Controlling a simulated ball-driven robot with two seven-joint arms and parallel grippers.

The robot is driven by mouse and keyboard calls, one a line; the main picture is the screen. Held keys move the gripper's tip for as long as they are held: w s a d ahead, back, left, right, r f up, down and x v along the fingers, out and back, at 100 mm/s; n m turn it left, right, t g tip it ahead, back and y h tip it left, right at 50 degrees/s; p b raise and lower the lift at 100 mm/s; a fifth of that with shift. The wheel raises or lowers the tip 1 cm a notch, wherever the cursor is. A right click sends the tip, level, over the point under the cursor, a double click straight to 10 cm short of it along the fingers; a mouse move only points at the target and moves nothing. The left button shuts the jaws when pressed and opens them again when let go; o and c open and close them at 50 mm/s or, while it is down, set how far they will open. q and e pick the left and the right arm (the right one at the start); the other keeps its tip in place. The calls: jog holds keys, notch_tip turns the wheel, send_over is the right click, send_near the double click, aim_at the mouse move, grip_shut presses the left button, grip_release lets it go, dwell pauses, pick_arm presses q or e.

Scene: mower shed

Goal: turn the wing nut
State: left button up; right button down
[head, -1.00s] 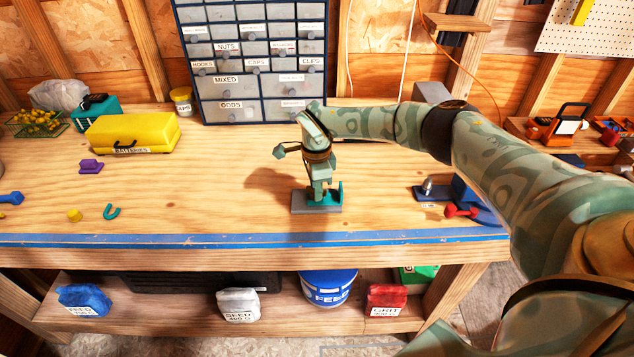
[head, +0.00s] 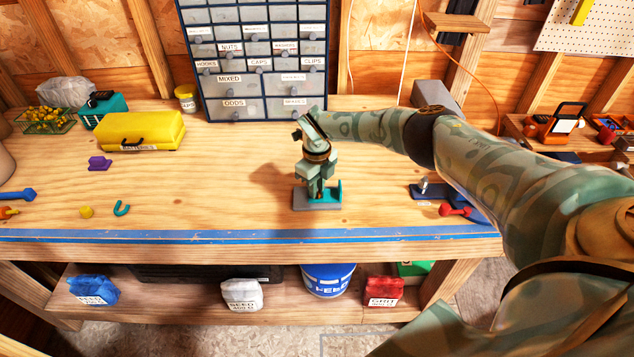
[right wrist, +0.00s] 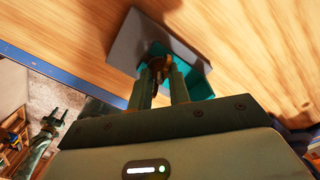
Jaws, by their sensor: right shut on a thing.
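My right gripper (head: 317,193) points straight down over a small grey base with a teal bracket (head: 339,191) on the workbench. In the right wrist view its two fingers (right wrist: 162,76) are shut on a dark brownish wing nut (right wrist: 157,63), which sits at the teal part of the base (right wrist: 124,44). The fingers hide much of the nut, so its exact angle is unclear. A greenish forked end that looks like my left gripper (right wrist: 50,122) shows small at the lower left of the right wrist view, away from the bench; its jaws are too small to judge.
A blue fixture with a metal post (head: 424,186) and a red knobbed piece (head: 455,210) lie to the right, under my right arm. A yellow case (head: 142,131), purple block (head: 99,163) and teal hook (head: 122,208) lie left. A drawer cabinet (head: 262,83) stands behind.

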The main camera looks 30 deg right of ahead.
jog(key=m+p, duration=0.1)
jog(key=m, duration=0.3)
jog(key=shift+w+r+m+p, duration=0.1)
jog(key=shift+r+m+p, duration=0.05)
jog(key=shift+m+p, duration=0.15)
jog(key=m+p, duration=0.1)
jog(key=m, duration=0.4)
dwell(1.0)
jog(key=c, duration=1.3)
grip_release()
notch_tip(320, 180, up, 8)
jog(key=p, duration=0.3)
jog(key=shift+f, duration=0.25)
notch_tip(320, 180, up, 9)
jog(key=shift+f+p, duration=0.15)
jog(key=shift+p, duration=0.2)
